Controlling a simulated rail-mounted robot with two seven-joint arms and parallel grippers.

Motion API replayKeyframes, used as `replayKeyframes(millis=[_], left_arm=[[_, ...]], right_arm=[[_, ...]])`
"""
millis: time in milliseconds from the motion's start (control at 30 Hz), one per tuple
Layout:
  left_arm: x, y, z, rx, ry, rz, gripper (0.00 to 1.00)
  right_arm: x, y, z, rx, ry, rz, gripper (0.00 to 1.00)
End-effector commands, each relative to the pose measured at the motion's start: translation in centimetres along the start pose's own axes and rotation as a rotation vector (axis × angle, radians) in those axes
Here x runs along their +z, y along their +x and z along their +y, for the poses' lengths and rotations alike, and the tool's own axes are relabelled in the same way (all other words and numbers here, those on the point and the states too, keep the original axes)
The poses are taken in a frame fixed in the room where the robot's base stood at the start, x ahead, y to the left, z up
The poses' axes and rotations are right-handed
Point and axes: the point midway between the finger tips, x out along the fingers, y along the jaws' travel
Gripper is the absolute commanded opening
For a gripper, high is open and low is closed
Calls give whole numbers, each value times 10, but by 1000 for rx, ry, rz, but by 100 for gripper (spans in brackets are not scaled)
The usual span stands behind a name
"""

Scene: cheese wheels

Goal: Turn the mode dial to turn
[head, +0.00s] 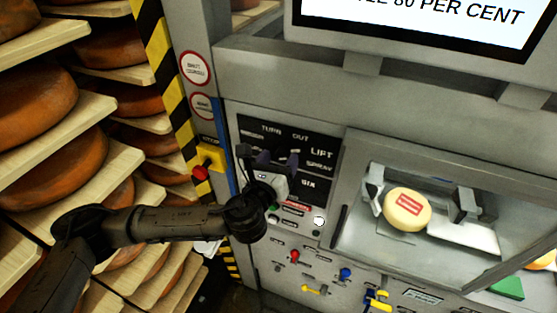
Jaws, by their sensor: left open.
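The mode dial's dark label panel (314,184) is on the grey machine front in the head view, with words around it including TURN at the upper left, OUT, LIFT and SPRAY. My left gripper (277,158) is open in front of this panel, its dark fingers pointing up and away toward the labels. The dial knob itself is mostly hidden behind my gripper, so I cannot tell where it points or whether the fingers touch it. My right gripper is not in view.
Shelves of orange cheese wheels (60,168) stand at the left. A red button on a yellow box (209,158) sits left of the panel. A windowed bay with a pale cheese (407,209) is at the right. Small coloured controls, including a blue knob (345,273), lie below.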

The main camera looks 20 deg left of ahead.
Motion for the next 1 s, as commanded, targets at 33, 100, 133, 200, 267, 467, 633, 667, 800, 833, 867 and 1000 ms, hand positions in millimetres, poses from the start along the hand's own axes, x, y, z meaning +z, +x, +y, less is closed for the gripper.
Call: replayKeyframes(millis=[33,100,133,200,267,467,633,667,800,833,867,1000], left_arm=[[0,0,0,0,0,0,63],[0,0,0,0,0,0,63],[0,0,0,0,0,0,60],[0,0,0,0,0,0,54],[0,0,0,0,0,0,48],[0,0,0,0,0,0,29],[0,0,0,0,0,0,15],[0,0,0,0,-1,0,14],[0,0,0,0,-16,0,14],[0,0,0,0,-24,1,14],[0,0,0,0,-34,1,14],[-1,0,0,-1,-105,2,14]], right_arm=[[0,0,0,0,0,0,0],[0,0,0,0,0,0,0],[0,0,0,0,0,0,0],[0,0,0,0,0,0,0],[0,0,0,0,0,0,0],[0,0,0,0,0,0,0],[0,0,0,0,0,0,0],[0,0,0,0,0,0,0],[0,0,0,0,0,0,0],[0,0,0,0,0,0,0],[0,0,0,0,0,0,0],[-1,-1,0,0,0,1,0]])
